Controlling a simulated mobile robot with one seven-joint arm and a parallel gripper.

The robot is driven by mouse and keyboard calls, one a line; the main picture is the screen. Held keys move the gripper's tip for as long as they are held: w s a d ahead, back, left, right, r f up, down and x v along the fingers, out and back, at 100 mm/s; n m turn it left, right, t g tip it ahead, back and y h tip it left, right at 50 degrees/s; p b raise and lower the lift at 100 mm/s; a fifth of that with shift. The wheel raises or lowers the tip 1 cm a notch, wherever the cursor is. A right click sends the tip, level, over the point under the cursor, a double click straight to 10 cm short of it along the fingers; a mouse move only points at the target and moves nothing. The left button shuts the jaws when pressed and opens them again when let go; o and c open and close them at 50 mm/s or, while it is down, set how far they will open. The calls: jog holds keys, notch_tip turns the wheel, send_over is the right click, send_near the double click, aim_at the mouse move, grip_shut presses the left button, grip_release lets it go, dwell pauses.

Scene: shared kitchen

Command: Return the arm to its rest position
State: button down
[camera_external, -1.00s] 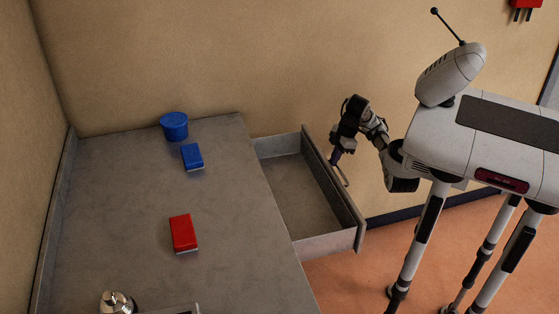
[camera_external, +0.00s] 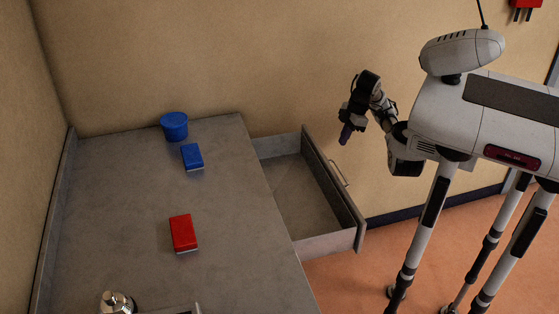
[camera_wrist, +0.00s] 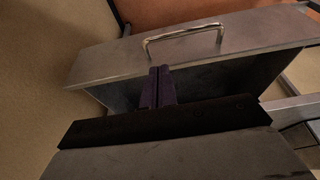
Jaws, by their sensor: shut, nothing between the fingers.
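My gripper (camera_external: 346,134) is shut and empty, fingers pointing down, in the air above the far end of the open drawer (camera_external: 358,240). In the wrist view its closed dark fingers (camera_wrist: 158,86) show in front of the drawer front (camera_wrist: 105,62). The metal drawer handle (camera_external: 340,174) is apart from my fingers in the external view. It also shows in the wrist view (camera_wrist: 184,35), just beyond the fingertips. My arm is bent out in front of my body.
The drawer stands pulled out from the grey counter (camera_external: 110,210) and looks empty. On the counter are a blue pot (camera_external: 174,127), a blue block (camera_external: 192,157), a red block (camera_external: 183,233) and a shiny metal object (camera_external: 116,302). The wall is behind my arm.

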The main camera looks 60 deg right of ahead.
aim_at(334, 161)
jog(key=shift+f, duration=0.1)
jog(key=b+x, duration=0.8)
jog(key=x, duration=0.2)
jog(key=shift+w+a, duration=0.2)
jog(key=shift+a, duration=0.05)
